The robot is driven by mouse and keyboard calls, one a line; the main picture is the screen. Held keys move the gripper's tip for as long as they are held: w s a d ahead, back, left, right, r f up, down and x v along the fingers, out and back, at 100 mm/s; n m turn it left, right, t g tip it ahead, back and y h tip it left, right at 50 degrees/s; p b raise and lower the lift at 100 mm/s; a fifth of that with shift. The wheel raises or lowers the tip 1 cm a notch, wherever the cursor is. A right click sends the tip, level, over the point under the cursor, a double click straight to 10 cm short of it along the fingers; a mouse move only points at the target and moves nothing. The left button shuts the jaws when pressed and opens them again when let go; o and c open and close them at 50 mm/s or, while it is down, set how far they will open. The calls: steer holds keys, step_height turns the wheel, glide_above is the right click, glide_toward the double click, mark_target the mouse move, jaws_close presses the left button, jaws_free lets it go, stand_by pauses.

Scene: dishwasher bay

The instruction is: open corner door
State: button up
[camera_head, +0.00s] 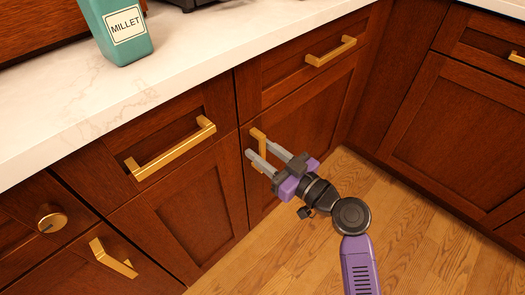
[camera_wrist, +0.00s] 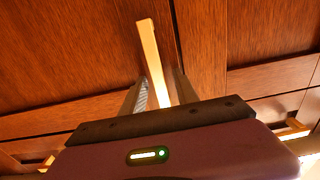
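The corner door (camera_head: 308,115) is a dark wood cabinet door below a drawer, and it looks shut. Its gold vertical handle (camera_head: 258,138) is at the door's upper left. In the wrist view the handle (camera_wrist: 152,58) runs up from between the fingers. My gripper (camera_head: 261,150) is at the handle, with one grey finger on each side of it. The fingers look spread wider than the bar, so the gripper appears open around it. The handle's lower part is partly hidden by the gripper.
A drawer with a gold handle (camera_head: 331,51) is above the door. Another drawer handle (camera_head: 170,149) and a round knob (camera_head: 52,219) are to the left. A cabinet (camera_head: 448,135) stands at right angles on the right. The wooden floor (camera_head: 420,235) is clear.

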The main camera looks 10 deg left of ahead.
steer(key=shift+a, duration=0.1)
steer(key=shift+c, duration=0.3)
jaws_close()
stand_by(1.1)
